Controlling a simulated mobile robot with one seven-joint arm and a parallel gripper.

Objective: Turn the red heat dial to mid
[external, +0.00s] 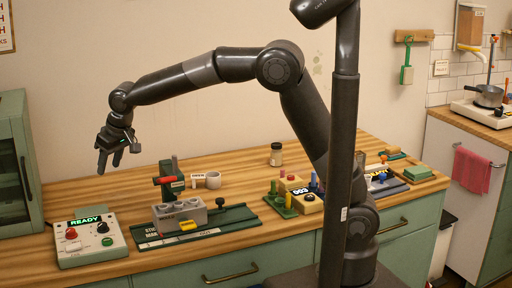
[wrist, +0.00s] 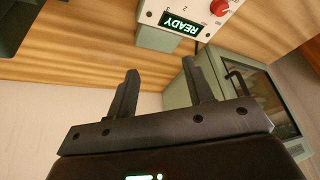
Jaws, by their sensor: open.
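The red heat dial (external: 71,233) is on the top left of a pale control box (external: 90,252) at the table's left end. The box has a lit READY display (external: 86,220) and a green knob (external: 107,241). In the wrist view the red dial (wrist: 220,7) shows at the top edge, partly cut off, beside the display (wrist: 181,22). The dial's setting is too small to read. My gripper (external: 110,167) is open and empty, pointing down in the air above and behind the box, apart from it. Its two fingers (wrist: 158,80) show in the wrist view.
A green cabinet (external: 14,170) stands left of the box. Right of the box is a green base (external: 240,222) with a grey block (external: 180,216) and a red-handled device (external: 168,181). Wooden blocks and pegs (external: 290,184) lie further right. The tabletop behind the box is clear.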

